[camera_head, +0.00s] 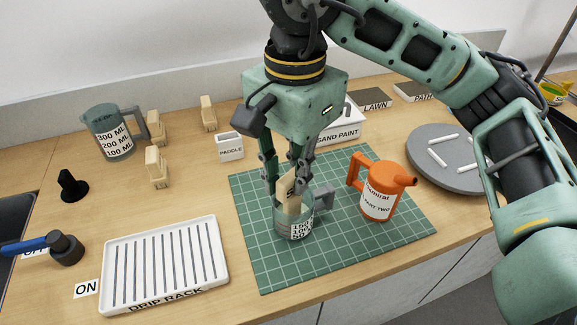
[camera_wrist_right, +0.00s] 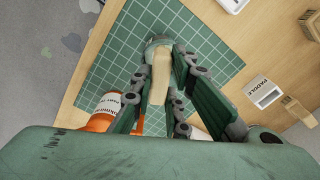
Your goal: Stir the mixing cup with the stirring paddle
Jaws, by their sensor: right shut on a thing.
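The mixing cup (camera_head: 297,220) is a clear cup with printed marks and a handle, upright on the green cutting mat (camera_head: 263,266). The stirring paddle (camera_head: 287,192) is a flat pale wooden piece. My right gripper (camera_head: 285,183) is shut on the paddle above the cup, and the paddle's lower part is inside the cup. In the right wrist view the paddle (camera_wrist_right: 160,75) runs between the fingers toward the cup (camera_wrist_right: 157,42). The fingers hide part of the paddle. My left gripper is not in view.
An orange pitcher (camera_head: 380,194) stands on the mat right of the cup. A white drip rack (camera_head: 222,270) lies at front left. A measuring jug (camera_head: 113,136) and wooden blocks stand behind it. A small PADDLE holder (camera_head: 230,148) and a grey round plate (camera_head: 449,176) flank the mat.

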